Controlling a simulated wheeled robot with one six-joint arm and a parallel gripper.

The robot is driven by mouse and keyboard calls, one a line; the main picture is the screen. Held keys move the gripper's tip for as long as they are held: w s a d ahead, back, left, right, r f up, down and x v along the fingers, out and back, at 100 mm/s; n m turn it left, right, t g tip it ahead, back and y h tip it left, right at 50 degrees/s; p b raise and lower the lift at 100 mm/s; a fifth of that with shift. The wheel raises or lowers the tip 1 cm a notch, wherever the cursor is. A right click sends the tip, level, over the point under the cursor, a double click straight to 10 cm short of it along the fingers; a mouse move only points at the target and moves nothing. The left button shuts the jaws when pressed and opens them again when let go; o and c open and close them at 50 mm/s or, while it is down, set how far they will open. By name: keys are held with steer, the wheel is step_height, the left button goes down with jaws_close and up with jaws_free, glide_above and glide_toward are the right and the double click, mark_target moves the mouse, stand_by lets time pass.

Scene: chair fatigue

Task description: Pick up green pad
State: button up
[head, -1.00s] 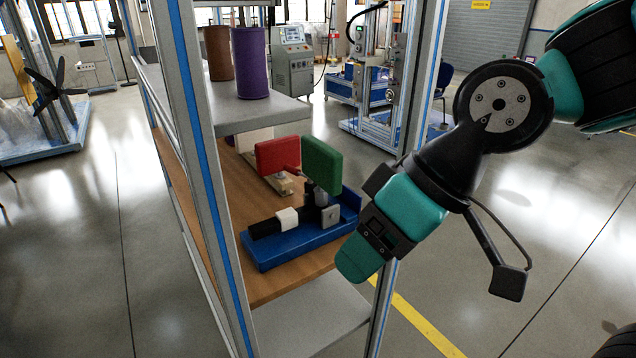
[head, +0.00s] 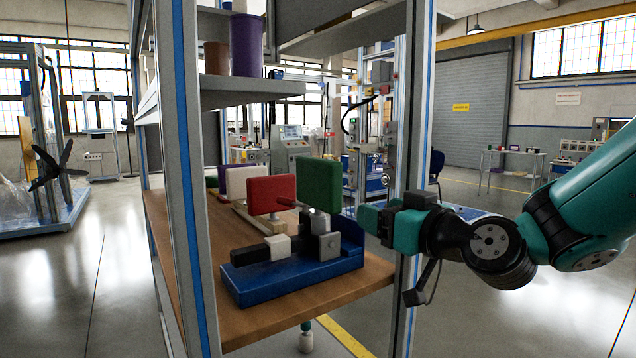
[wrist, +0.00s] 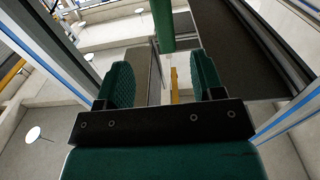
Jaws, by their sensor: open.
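The green pad (head: 319,186) stands upright on a grey holder over a blue base (head: 290,286) on the wooden shelf. In the wrist view a green upright strip, the pad seen nearly edge-on (wrist: 164,24), lies beyond and between my fingers. My gripper (head: 366,218) points left, level, just right of the pad and near its lower edge height. It also shows in the wrist view (wrist: 161,66), with its two green fingers apart and nothing between them. A small gap appears between fingertips and pad, though the depth is hard to judge.
A red pad (head: 271,194) stands left of the green one, with a white pad (head: 246,184) behind. Aluminium posts (head: 408,190) frame the rack; one is close behind my gripper. An upper grey shelf (head: 250,90) holds a purple roll (head: 247,45).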

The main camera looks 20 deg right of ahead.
mark_target(339, 196)
steer(key=p+x, duration=0.9)
steer(key=p, duration=0.1)
steer(key=shift+w+a+r, duration=0.15)
steer(key=shift+w+r, duration=0.1)
steer(key=shift+w, duration=0.05)
steer(key=shift+w+a+f+p, duration=0.15)
steer(key=shift+w+f+p, duration=0.05)
steer(key=shift+w+p, duration=0.15)
steer(key=shift+w+a+r+p, duration=0.2)
steer(key=shift+w+p, duration=0.35)
steer(key=shift+p, duration=0.3)
steer(key=p+x, duration=0.2)
steer(key=p, duration=0.2)
steer(key=shift+w+a+r, duration=0.1)
steer(key=shift+w+a, duration=0.1)
steer(key=shift+w, duration=0.15)
steer(key=shift+w+a+f+p, duration=0.2)
steer(key=shift+w+f+p, duration=0.1)
steer(key=shift+w+p, duration=0.3)
steer(key=shift+c, duration=0.4)
jaws_close()
